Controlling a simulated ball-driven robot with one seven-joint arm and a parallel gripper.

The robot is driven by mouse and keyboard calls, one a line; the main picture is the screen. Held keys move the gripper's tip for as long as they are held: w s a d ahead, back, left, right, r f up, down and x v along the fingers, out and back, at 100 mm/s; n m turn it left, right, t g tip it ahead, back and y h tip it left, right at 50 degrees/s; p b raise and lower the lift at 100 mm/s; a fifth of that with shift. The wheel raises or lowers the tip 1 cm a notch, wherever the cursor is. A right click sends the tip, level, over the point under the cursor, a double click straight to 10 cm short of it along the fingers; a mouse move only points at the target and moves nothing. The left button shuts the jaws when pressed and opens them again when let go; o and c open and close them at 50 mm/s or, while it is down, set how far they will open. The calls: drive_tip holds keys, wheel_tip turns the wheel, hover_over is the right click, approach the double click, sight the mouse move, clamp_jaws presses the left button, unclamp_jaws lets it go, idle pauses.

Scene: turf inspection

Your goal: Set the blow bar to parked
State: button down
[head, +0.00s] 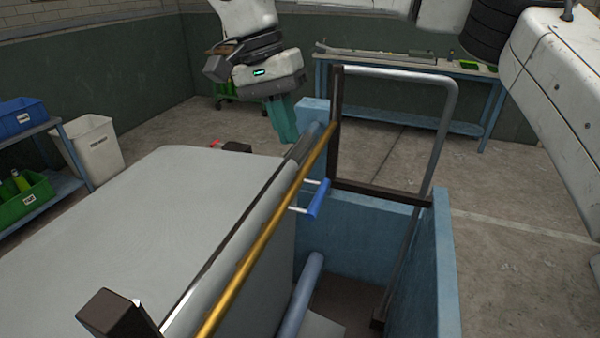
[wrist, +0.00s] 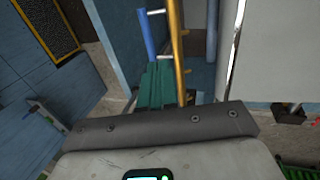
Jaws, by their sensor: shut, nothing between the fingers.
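The blow bar looks to be the long brass-coloured bar (head: 262,245) running diagonally beside the grey sheet. A blue handle (head: 318,199) stands off its right side on two pale pegs. In the wrist view, the bar (wrist: 177,45) and the blue handle (wrist: 147,34) lie ahead of the fingertips. My gripper (head: 285,125) has teal fingers, shut and empty, beyond the far end of the bar and apart from the handle. The fingers also show in the wrist view (wrist: 157,80). No marking for parked is readable.
A blue-walled bay (head: 445,270) with a grey tubular frame (head: 447,115) stands right of the bar. The broad grey sheet (head: 150,235) fills the left. A white bin (head: 97,147) and a blue workbench (head: 400,62) stand farther off. Floor right of the bay is clear.

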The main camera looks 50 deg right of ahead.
sight(320, 193)
drive_tip(key=shift+f, duration=0.1)
drive_tip(key=p+x, duration=0.1)
drive_tip(key=x, duration=0.9)
drive_tip(key=shift+p, duration=0.4)
drive_tip(key=shift+s+d+r, duration=0.15)
drive_tip(key=shift+s, duration=0.2)
drive_tip(key=shift+s+d+r, duration=0.15)
drive_tip(key=shift+s, duration=0.15)
drive_tip(key=shift+s+d+r, duration=0.15)
drive_tip(key=shift+s, duration=0.25)
drive_tip(key=shift+s+d+r, duration=0.2)
drive_tip(key=shift+s, duration=0.2)
drive_tip(key=s+d+r+p, duration=0.1)
drive_tip(key=s+r, duration=0.3)
drive_tip(key=shift+d+r, duration=0.25)
drive_tip(key=shift+d, duration=0.05)
drive_tip(key=shift+w, duration=0.15)
idle(0.8)
